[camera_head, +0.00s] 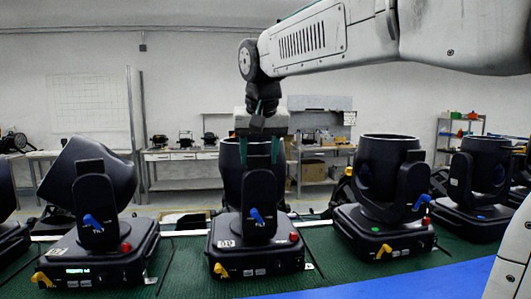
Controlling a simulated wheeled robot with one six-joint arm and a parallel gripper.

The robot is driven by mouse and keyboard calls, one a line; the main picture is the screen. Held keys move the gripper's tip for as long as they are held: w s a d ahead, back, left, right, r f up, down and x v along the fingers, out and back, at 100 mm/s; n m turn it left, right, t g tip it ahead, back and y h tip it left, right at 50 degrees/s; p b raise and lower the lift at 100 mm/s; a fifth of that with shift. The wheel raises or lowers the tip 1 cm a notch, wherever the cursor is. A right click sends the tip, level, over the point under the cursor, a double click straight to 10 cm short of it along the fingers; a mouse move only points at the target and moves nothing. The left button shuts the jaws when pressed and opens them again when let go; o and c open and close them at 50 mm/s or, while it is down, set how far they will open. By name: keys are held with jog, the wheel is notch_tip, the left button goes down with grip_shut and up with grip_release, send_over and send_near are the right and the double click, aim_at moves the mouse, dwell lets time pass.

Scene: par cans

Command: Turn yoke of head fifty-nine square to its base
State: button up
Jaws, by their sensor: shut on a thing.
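The middle moving head has a black base (258,262) with a small white number label (225,244), too small to read for sure. Its yoke arm (259,218) stands upright, facing me, with a blue lever on it. The round head body (232,185) sits upright behind the yoke arm. My gripper (260,156) points down from above, its two green fingers shut at the top of the yoke arm. The exact contact is partly hidden. The yoke arm looks roughly in line with the base front; I cannot tell the exact angle.
A left head (95,225) is tilted; a right head (385,200) stands upright, with another (480,185) beyond. All stand on a green mat (185,270) with narrow gaps between bases. A blue strip (400,280) runs in front. Benches and shelves are at the back.

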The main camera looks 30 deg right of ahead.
jog(key=shift+r, duration=0.1)
jog(key=o, duration=1.4)
jog(key=v, duration=0.7)
jog(key=shift+s+r, duration=0.1)
jog(key=shift+r, duration=0.25)
jog(key=s+a+f+n+g, duration=0.1)
jog(key=s+f, duration=0.7)
jog(key=f, duration=0.1)
jog(key=s+f+n+g+y, duration=0.1)
jog(key=s+f, duration=0.7)
jog(key=f, duration=0.1)
jog(key=s+a+f+n, duration=0.1)
jog(key=s+f+n, duration=0.1)
jog(key=s+f, duration=0.6)
jog(key=shift+s+a+f+g+y, duration=0.15)
jog(key=shift+a+f+g, duration=0.05)
jog(key=shift+f, duration=0.35)
jog(key=shift+s+a+f+g+y, duration=0.15)
jog(key=shift+s+f+g, duration=0.05)
jog(key=shift+f, duration=0.35)
